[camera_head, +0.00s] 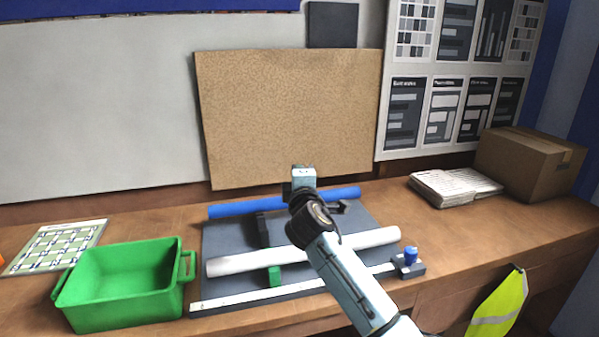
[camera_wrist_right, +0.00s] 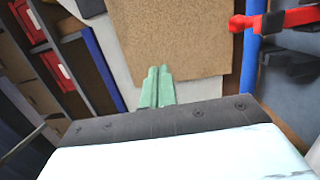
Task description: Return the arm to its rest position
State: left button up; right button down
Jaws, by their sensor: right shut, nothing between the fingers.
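My right arm (camera_head: 350,280) reaches in from the lower right of the head view, over the work board. Its wrist end is above the blue tube, in front of the cork board. In the head view the fingers are hidden behind the wrist. In the right wrist view my right gripper (camera_wrist_right: 157,72) shows two green fingers pressed together with nothing between them. The fingers point toward the cork board (camera_wrist_right: 190,40). My left arm and gripper are in neither view.
A grey board (camera_head: 225,240) holds a blue tube (camera_head: 235,208), a white tube (camera_head: 240,265) and a green block (camera_head: 274,276). A green bin (camera_head: 120,312) stands left. Papers (camera_head: 455,187) and a cardboard box (camera_head: 525,165) sit right. The wrist view shows a red part (camera_wrist_right: 290,18).

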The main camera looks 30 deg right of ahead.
jog(key=shift+s, duration=0.1)
dwell(0.5)
jog(key=s+a+f+m+g+y, duration=0.3)
jog(key=s+f+m+g, duration=0.4)
jog(key=s+f, duration=1.25)
jog(key=s+a+f+m+g+y, duration=0.1)
jog(key=s+a+f+m+g, duration=0.1)
jog(key=s, duration=0.6)
jog(key=s+a+f+m+g+y, duration=0.1)
jog(key=s+a+f+g, duration=0.15)
jog(key=s, duration=0.55)
jog(key=s+a+f+m+g+y, duration=0.1)
jog(key=s+f+m+g+y, duration=0.15)
jog(key=s, duration=0.55)
notch_tip(320, 180, down, 33)
jog(key=s+g+b, duration=0.1)
jog(key=s+b, duration=0.1)
jog(key=b, duration=0.6)
jog(key=s+d+f+b, duration=0.1)
jog(key=s+f+b, duration=0.2)
jog(key=s+f, duration=0.5)
jog(key=s+d+f+n+g+h+b, duration=0.1)
jog(key=s+f+b, duration=0.2)
jog(key=s+f, duration=0.5)
notch_tip(320, 180, down, 6)
jog(key=shift+s+d+r+g+b, duration=0.15)
jog(key=shift+d+g+b, duration=0.15)
jog(key=shift+b, duration=0.05)
